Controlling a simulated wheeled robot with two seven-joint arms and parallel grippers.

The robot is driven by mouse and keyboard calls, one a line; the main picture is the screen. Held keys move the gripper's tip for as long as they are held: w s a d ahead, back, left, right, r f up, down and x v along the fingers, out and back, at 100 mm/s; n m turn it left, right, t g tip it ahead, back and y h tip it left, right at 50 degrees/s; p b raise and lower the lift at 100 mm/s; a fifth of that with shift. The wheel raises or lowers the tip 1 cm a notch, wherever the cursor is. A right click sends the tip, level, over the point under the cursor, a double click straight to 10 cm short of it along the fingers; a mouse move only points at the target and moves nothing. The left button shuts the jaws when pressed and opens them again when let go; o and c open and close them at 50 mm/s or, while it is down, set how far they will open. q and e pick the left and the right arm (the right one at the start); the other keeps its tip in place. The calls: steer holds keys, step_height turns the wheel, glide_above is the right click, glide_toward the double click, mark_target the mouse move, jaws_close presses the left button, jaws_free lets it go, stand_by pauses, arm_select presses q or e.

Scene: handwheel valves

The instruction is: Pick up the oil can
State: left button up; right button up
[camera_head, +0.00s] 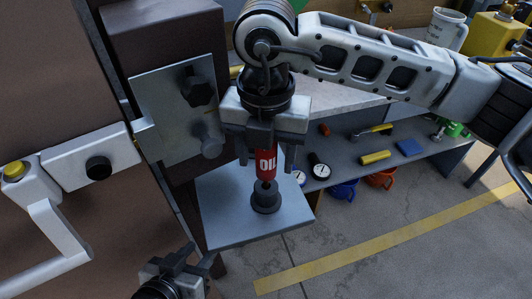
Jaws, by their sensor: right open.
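The red oil can (265,167) with white lettering is upright over a small pale grey shelf (225,215). A dark round piece (266,199) shows at its lower end on the shelf. My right gripper (266,155) points down over the can from above. Its fingers are open, one on each side of the can, and the gripper body hides the can's upper part. I cannot tell whether the fingers touch it. My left gripper (170,276) is at the bottom edge, partly cut off, below and left of the shelf; its jaw state is unclear.
A brown cabinet with a grey metal plate (175,110) and dark knobs stands left of the shelf. A white handle (55,240) is at far left. Behind right, a low bench (340,175) holds gauges and tools. Open floor with a yellow line (400,237) lies at right.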

steer(key=shift+f, duration=0.4)
steer(key=c, duration=1.1)
steer(key=shift+o, duration=0.2)
steer(key=shift+r, duration=0.15)
